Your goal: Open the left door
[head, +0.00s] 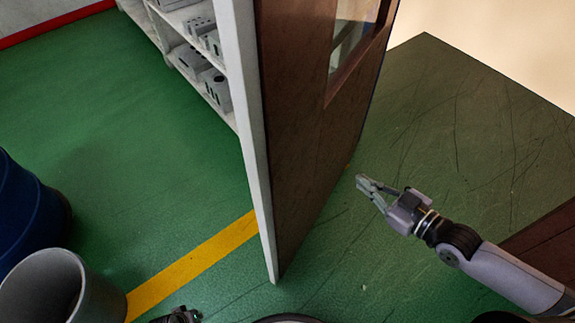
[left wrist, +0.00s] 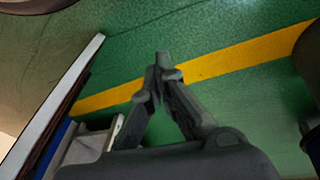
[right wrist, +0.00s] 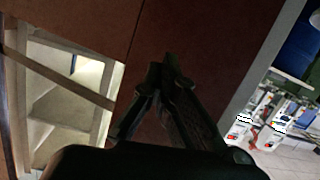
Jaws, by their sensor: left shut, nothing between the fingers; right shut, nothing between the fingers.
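The left door (head: 295,120) stands swung open in the middle of the head view, its pale edge toward me and its brown face with a window turned right. My right gripper (head: 364,186) is shut and empty, on the brown-face side of the door, apart from it in the head view. In the right wrist view, the brown panel (right wrist: 205,40) fills the area behind its closed fingertips (right wrist: 162,72). My left gripper (head: 178,316) shows only partly at the bottom edge. In the left wrist view its fingers (left wrist: 161,70) are shut and empty, with the door (left wrist: 50,108) at left.
White shelves (head: 205,55) with grey boxes stand left behind the door. A blue barrel (head: 25,215) and a grey bin (head: 45,285) stand at lower left. A yellow line (head: 190,267) crosses the green floor. Another brown panel (head: 545,245) shows at far right.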

